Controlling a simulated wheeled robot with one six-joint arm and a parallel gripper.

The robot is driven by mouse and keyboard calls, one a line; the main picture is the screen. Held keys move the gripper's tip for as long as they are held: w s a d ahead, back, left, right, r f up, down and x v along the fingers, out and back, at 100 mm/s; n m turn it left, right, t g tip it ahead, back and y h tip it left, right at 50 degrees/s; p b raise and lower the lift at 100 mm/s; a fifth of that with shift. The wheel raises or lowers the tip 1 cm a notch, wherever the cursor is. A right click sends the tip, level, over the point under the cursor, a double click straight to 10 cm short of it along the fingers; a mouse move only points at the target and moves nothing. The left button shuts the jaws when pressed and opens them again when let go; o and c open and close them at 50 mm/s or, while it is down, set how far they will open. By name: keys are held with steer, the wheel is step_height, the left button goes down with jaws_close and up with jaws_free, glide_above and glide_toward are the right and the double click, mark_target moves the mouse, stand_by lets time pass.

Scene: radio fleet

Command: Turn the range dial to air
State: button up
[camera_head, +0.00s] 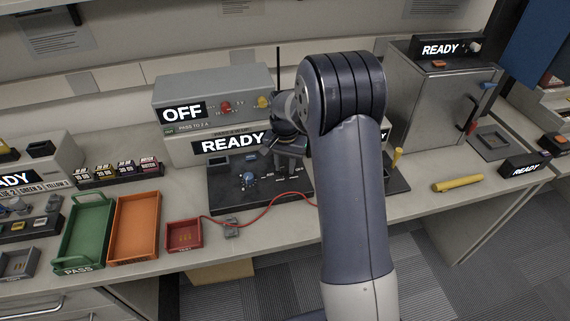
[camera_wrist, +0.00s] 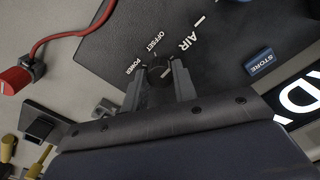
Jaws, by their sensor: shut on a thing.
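The range dial (camera_wrist: 158,73) is a small dark knob on a black panel (camera_wrist: 125,40), with the words POWER, OFFSET and AIR printed around it. In the wrist view my gripper (camera_wrist: 160,82) has its two fingers on either side of the dial and is shut on it. AIR (camera_wrist: 187,40) is the larger word, up and to the right of the dial. I cannot tell surely which mark the dial points to. In the head view my gripper (camera_head: 288,152) is over the right part of the black panel (camera_head: 228,196), and it hides the dial.
A blue STORE button (camera_wrist: 262,62) and a lit READY display (camera_wrist: 300,98) lie right of the dial in the wrist view. A red cable (camera_head: 268,207) crosses the bench front. A red tray (camera_head: 184,246) and a grey unit reading OFF (camera_head: 210,88) stand nearby.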

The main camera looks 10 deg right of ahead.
mark_target(285, 167)
steer(key=shift+r+m, duration=0.1)
steer(key=shift+m, duration=0.3)
steer(key=o, duration=1)
step_height(285, 167, up, 11)
steer(key=shift+f, duration=0.2)
step_height(285, 167, down, 11)
steer(key=shift+r, duration=0.1)
stand_by(0.6)
